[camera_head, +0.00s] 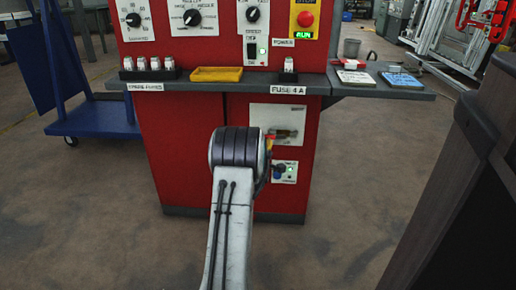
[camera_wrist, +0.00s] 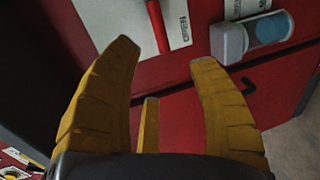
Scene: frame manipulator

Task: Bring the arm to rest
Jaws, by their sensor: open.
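My arm (camera_head: 223,230) reaches toward the lower front of the red cabinet (camera_head: 185,160). In the wrist view my gripper (camera_wrist: 163,52) has yellow fingers spread wide, with nothing between them. A white plate (camera_wrist: 175,25) with lettering and a red handle (camera_wrist: 156,25) lies beyond the fingertips on the red cabinet face. A grey block with a blue round part (camera_wrist: 270,28) is beyond the right finger. In the head view my gripper is mostly hidden behind the arm. A white plate with a handle (camera_head: 287,112) shows just right of the arm's joint.
A grey shelf (camera_head: 350,88) crosses the cabinet, holding a yellow tray (camera_head: 216,74) and fuses (camera_head: 289,70). Dials and a red button (camera_head: 305,19) sit above. A blue cart (camera_head: 95,121) stands left. A dark cabinet (camera_head: 465,190) stands close right.

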